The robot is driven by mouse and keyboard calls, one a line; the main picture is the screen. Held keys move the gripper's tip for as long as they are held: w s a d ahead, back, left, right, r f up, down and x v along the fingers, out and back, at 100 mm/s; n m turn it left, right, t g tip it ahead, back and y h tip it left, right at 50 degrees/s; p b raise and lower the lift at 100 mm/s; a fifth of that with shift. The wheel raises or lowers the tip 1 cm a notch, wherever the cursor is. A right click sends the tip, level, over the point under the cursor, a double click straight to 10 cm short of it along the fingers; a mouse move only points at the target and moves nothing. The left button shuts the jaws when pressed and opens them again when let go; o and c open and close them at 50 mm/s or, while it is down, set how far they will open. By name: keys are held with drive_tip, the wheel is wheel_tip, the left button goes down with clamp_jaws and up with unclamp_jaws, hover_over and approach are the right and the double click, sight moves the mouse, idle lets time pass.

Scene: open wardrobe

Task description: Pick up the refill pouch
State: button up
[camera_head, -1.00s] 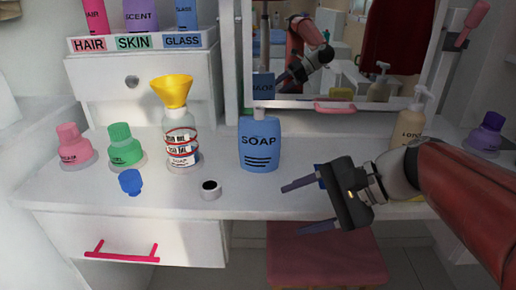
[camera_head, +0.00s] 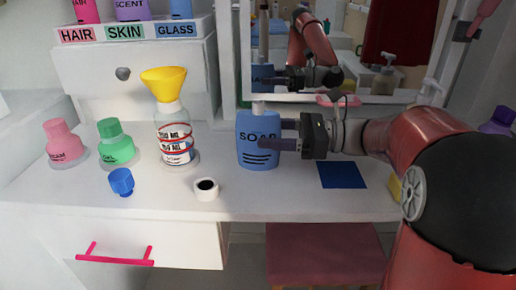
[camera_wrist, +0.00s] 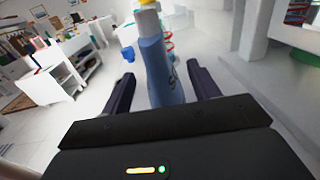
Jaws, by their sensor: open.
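The refill pouch is blue, labelled SOAP (camera_head: 256,152), and stands upright on the white vanity top. My gripper (camera_head: 276,134) is at its right side, pointing left, with its fingers overlapping the pouch's right part in the head view. In the wrist view, the pouch (camera_wrist: 160,75) rises between the two open fingers (camera_wrist: 160,90), with its pale spout at the top. The jaws are open, and I cannot tell whether either finger touches the pouch.
A clear bottle (camera_head: 172,135) with a yellow funnel (camera_head: 164,83) stands left of the pouch. A blue cap (camera_head: 121,181) and a white ring-shaped cap (camera_head: 206,189) lie in front. Pink (camera_head: 63,141) and green (camera_head: 115,143) bottles stand farther left. A dark blue square (camera_head: 342,175) lies right. The mirror (camera_head: 335,60) is behind.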

sight(258, 132)
drive_tip(key=a, duration=0.3)
drive_tip(key=shift+w+a, duration=0.1)
drive_tip(key=shift+w, duration=0.05)
drive_tip(key=shift+c, duration=0.3)
drive_tip(key=shift+r, duration=0.1)
drive_tip(key=c, duration=1.2)
